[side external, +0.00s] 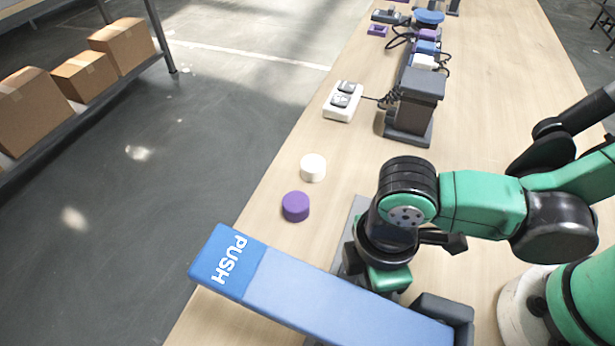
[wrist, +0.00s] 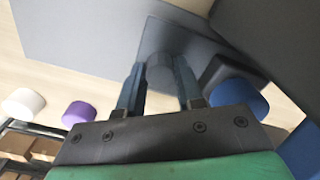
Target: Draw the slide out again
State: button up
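A long blue bar (side external: 330,300) marked PUSH at its far-left end lies across the front in the side view. In the wrist view a grey round knob (wrist: 160,72) stands on a dark grey plate (wrist: 195,45). My gripper (wrist: 160,64) has one finger on each side of the knob. Almost no gap shows between fingers and knob, but I cannot tell whether they press on it. The knob is hidden there too.
A white cylinder (side external: 313,167) and a purple cylinder (side external: 295,206) stand on the table (side external: 480,150) left of my arm. A blue cylinder (wrist: 238,98) is right of my fingers in the wrist view. A dark stand (side external: 415,105) and a white switch box (side external: 343,101) are farther back.

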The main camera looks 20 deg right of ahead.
grip_shut()
jog(key=shift+w+d, duration=3.65)
jog(key=shift+w, duration=0.1)
jog(key=o, duration=0.6)
grip_release()
jog(key=shift+c, duration=0.2)
notch_tip(320, 180, up, 6)
jog(key=w+d+r+m+t, duration=0.1)
jog(key=d+r+m+t, duration=0.1)
jog(key=d+m, duration=0.4)
jog(key=w+d+r+m+t, duration=0.2)
jog(key=d+m+t, duration=0.3)
jog(key=m, duration=0.4)
jog(key=shift+d+r, duration=0.55)
jog(key=shift+r, duration=0.2)
